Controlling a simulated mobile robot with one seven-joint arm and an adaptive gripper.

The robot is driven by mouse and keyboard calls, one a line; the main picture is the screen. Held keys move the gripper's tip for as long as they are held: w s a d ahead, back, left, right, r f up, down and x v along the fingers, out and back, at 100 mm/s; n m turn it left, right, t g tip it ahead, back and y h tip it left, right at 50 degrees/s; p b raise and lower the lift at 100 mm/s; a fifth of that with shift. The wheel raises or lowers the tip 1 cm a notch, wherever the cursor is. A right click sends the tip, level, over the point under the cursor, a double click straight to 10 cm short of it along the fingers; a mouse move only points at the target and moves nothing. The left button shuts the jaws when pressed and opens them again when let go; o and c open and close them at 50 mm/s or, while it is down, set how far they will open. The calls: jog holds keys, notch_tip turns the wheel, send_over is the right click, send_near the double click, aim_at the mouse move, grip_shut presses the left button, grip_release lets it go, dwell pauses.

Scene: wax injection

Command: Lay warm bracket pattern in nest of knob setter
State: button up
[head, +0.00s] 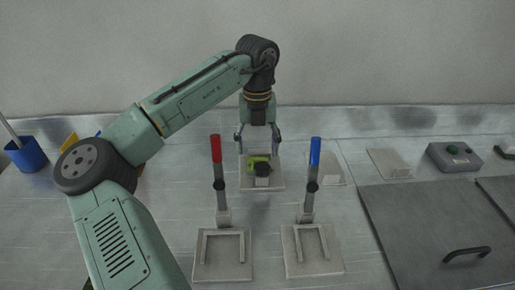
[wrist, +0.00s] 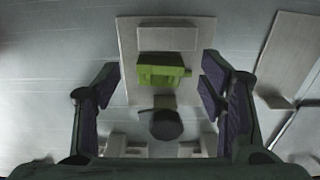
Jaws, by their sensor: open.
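A lime-green block-shaped piece, apparently the bracket pattern (head: 252,160), sits on a pale fixture plate (head: 262,184) at the back middle, beside a dark round knob (head: 263,169). In the wrist view the green piece (wrist: 162,70) lies between a pale block (wrist: 167,39) and the dark knob (wrist: 166,125). My gripper (head: 258,150) is open above this fixture, its fingers on either side of the green piece with gaps between. Which fixture is the knob setter, I cannot tell for sure.
A red-handled fixture (head: 217,183) and a blue-handled fixture (head: 311,183) stand in front. A blue cup (head: 27,155) stands far left.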

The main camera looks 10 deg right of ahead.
notch_tip(320, 180, up, 12)
jog(key=shift+f+b, duration=0.15)
jog(key=shift+b, duration=0.3)
